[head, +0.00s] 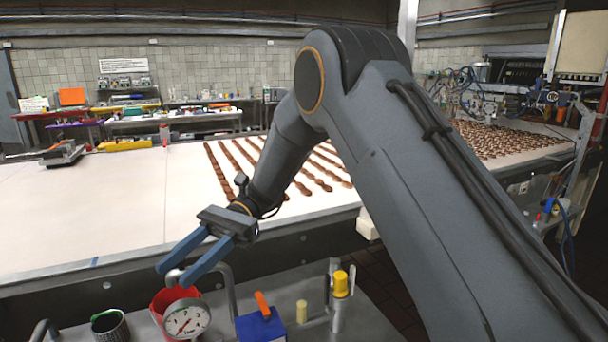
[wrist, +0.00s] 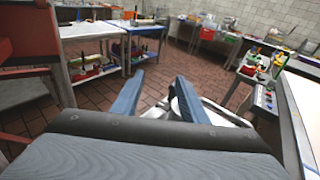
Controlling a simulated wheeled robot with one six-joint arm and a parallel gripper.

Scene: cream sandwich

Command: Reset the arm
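My gripper (head: 196,266) is at the left of my arm in the head view, above a grey cart top. Its two blue fingers are spread apart with nothing between them. In the wrist view the fingers of my gripper (wrist: 158,98) also stand apart and empty, with brown floor tiles showing beyond. My arm bends high at the elbow and reaches down to the left, in front of the conveyor.
Below my gripper are a red container (head: 160,305), a round gauge (head: 187,320), a blue box (head: 262,328) and a yellow-capped post (head: 341,284). Behind runs a white conveyor (head: 100,205) with rows of brown cookies (head: 326,172). Workbenches (wrist: 90,32) stand beyond open floor.

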